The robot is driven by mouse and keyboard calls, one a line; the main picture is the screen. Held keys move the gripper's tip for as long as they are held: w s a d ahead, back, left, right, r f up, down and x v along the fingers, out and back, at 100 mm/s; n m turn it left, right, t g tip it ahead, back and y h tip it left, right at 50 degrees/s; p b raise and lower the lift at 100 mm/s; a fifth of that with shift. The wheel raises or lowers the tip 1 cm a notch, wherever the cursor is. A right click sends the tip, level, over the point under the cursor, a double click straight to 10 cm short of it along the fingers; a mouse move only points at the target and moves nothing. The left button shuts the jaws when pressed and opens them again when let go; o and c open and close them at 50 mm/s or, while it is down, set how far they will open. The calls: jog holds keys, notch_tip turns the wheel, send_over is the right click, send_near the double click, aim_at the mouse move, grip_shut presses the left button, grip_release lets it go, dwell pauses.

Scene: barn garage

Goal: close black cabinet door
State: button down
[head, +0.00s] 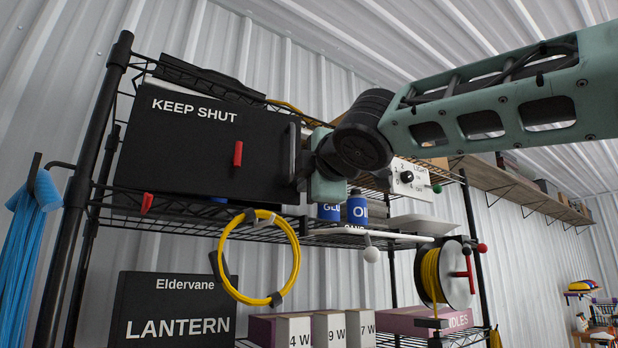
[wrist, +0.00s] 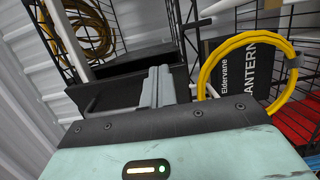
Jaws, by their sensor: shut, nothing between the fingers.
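The black cabinet (head: 195,175), with "KEEP SHUT" on its broad black face, sits on the wire rack's upper shelf in the head view. A red piece (head: 238,154) shows on that face, right of its middle. My gripper (head: 298,165) is at the right end of the black face, its fingers partly hidden by its own body and dark parts there. In the wrist view the gripper fingers (wrist: 157,84) are together and empty, overlapping a black panel (wrist: 112,92) of the cabinet. I cannot tell whether they touch it, or how far the door stands open.
A yellow hose loop (head: 258,257) hangs from the shelf below the cabinet. Blue cans (head: 357,209) and a cable reel (head: 444,274) are to the right. A black rack post (head: 84,190) stands left, beside a blue hanging cloth (head: 30,240). A lantern box (head: 178,308) is below.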

jog(key=p+x, duration=0.3)
jog(key=x, duration=0.4)
jog(key=shift+w+a+r, duration=0.1)
jog(key=shift+w+r, duration=0.05)
jog(key=shift+w, duration=0.15)
jog(key=shift+r, duration=0.1)
jog(key=shift+s, duration=0.1)
